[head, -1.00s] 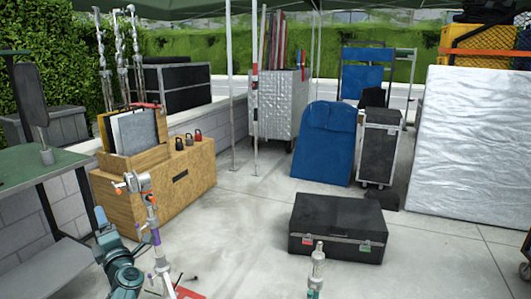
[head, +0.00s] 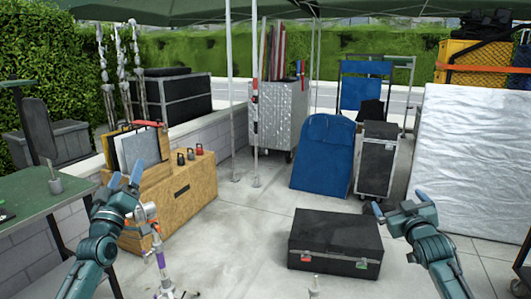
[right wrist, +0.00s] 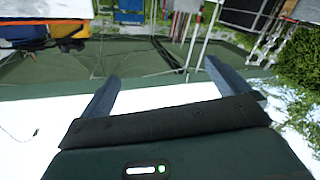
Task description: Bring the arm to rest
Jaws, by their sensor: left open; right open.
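My left gripper (head: 125,180) is raised at the left of the head view, in front of the wooden box and the grey panels. Its two blue-grey fingers stand apart with nothing between them. My right gripper (head: 392,207) is raised at the right, its fingers apart and empty, to the right of and above the black case in the picture. In the right wrist view the same right gripper (right wrist: 163,85) shows two spread fingers with nothing between them. That view is upside down, with the green canopy and bright sky behind the fingers.
A green table (head: 60,205) stands at the left. A wooden box (head: 185,200), black case (head: 335,242), blue padded cover (head: 322,158) and silver quilted panel (head: 470,165) stand around open concrete floor.

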